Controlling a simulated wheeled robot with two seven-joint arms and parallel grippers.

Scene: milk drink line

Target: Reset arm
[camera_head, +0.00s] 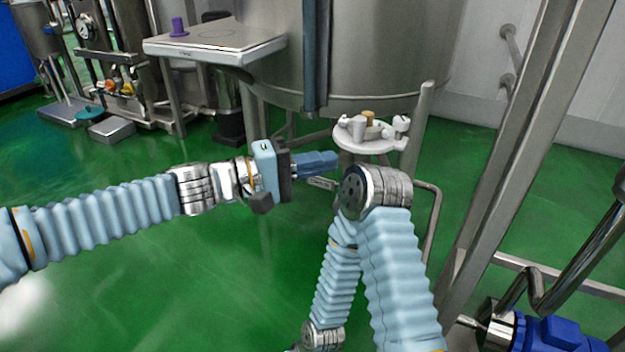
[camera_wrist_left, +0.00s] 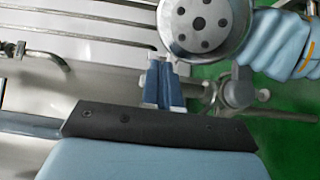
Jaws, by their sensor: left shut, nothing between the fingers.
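My left gripper (camera_head: 333,160) reaches in from the left, with its blue fingers closed together and empty. The same closed fingers show in the left wrist view (camera_wrist_left: 163,66). They point toward my right arm's silver joint (camera_head: 375,190), which is close by in the picture; I cannot tell the gap in depth. My right arm bends at that joint and its forearm runs back down to the bottom edge. The right gripper is outside the frame.
A small round white stand (camera_head: 370,146) with metal fittings is just behind the left fingertips. A large steel tank (camera_head: 380,50) stands behind it. A steel table (camera_head: 215,42) with a purple piece (camera_head: 178,27) is at upper left. Green floor is clear at lower left. A steel post (camera_head: 510,160) rises at right.

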